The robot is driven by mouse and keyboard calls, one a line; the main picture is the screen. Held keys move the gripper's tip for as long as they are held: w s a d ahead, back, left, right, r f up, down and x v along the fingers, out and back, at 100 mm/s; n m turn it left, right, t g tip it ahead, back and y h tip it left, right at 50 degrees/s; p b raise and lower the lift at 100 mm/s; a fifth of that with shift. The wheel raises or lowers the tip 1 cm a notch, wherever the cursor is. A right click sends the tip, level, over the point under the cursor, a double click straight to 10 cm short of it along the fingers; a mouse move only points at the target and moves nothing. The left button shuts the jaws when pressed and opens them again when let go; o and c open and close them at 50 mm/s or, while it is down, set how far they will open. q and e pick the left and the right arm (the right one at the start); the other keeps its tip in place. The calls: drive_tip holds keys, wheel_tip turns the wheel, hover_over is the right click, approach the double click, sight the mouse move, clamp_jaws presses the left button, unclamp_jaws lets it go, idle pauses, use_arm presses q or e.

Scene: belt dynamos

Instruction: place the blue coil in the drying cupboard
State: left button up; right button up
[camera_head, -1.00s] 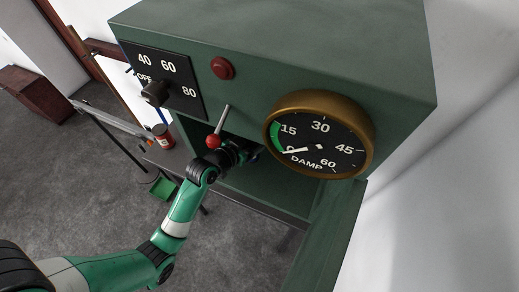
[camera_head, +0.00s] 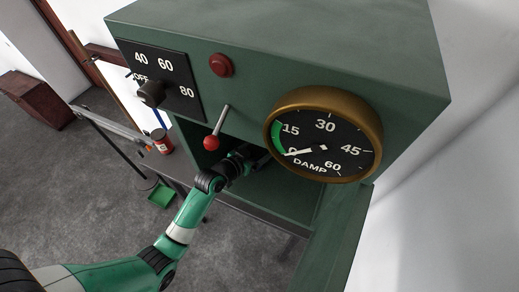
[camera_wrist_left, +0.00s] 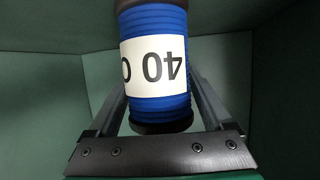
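The drying cupboard (camera_head: 290,55) is a dark green box with its front opening uncovered and its door (camera_head: 335,245) swung open at the right. My left gripper (camera_head: 256,157) reaches into the opening, its tip partly hidden behind the gauge. In the left wrist view the blue coil (camera_wrist_left: 155,104) stands between the two fingers of this gripper (camera_wrist_left: 157,88), which close against its sides. The coil has dark end flanges and a white label reading 40, upside down. Green inner walls surround it. I cannot tell whether the coil touches the cupboard floor. My right gripper is not in view.
The cupboard front has a temperature knob (camera_head: 152,93), a red button (camera_head: 221,65), a lever with a red ball (camera_head: 211,142) and a brass DAMP gauge (camera_head: 323,135), its needle near 0. The lever hangs close above my arm. A red tin (camera_head: 161,141) stands on the left.

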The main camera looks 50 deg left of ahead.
use_arm(q)
drive_tip(key=shift+o, duration=0.8)
drive_tip(key=shift+r, duration=0.2)
drive_tip(key=shift+s+r, duration=0.15)
drive_tip(key=shift+s, duration=0.1)
drive_tip(key=p+v, duration=0.2)
drive_tip(key=v, duration=0.9)
drive_tip(key=shift+s+p, duration=0.25)
drive_tip(key=shift+p, duration=0.15)
drive_tip(key=shift+d, duration=0.1)
